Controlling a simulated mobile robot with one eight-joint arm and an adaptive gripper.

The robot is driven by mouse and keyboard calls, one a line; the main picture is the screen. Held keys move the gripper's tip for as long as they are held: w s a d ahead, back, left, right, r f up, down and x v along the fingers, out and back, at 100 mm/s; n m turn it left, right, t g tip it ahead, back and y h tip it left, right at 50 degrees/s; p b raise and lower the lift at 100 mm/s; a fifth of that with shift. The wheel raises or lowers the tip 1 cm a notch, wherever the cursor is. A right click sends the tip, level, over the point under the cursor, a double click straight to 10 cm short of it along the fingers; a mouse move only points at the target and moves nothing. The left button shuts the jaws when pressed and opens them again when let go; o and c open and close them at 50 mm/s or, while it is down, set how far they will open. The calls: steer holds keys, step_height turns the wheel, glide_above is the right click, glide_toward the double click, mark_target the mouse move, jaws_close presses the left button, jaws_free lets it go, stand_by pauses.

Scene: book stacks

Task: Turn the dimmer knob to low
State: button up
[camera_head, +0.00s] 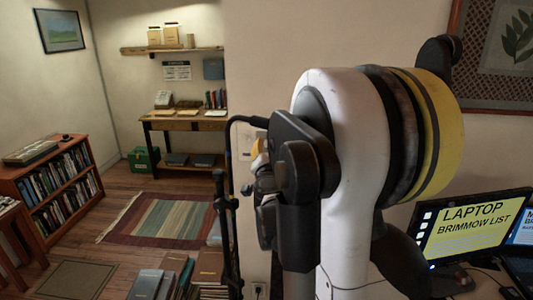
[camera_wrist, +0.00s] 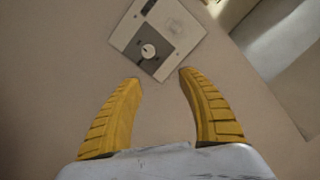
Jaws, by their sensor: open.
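The dimmer knob (camera_wrist: 148,51) is a small round white knob on a dark grey square, set in a light wall plate (camera_wrist: 186,33). In the wrist view it is at the top, just beyond my gripper's fingertips and slightly left of the midline between them. My gripper (camera_wrist: 160,75) has two yellow ridged fingers, spread apart with nothing between them. In the head view the wall plate (camera_head: 244,148) shows only in part beside my arm, and the knob is hidden there. The gripper is mostly hidden behind my arm in that view.
A laptop (camera_head: 474,228) stands at the right. Books (camera_head: 146,284) are stacked on the floor at the bottom. A bookshelf (camera_head: 62,195) is at the left, and a desk (camera_head: 185,124) stands at the back. A striped rug (camera_head: 165,217) lies on the open floor.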

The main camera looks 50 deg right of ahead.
mark_target(267, 145)
steer(key=w+d+f+b, duration=0.1)
steer(key=w+d, duration=0.1)
steer(key=w+d+f+b, duration=0.1)
steer(key=w+d, duration=0.2)
steer(key=w+d+f+b, duration=0.1)
steer(key=w+d, duration=0.1)
steer(key=d, duration=0.1)
steer(key=shift+w+d+f+b, duration=0.2)
steer(key=shift+w+b, duration=0.1)
steer(key=shift+b, duration=0.1)
steer(key=shift+a, duration=0.1)
jaws_close()
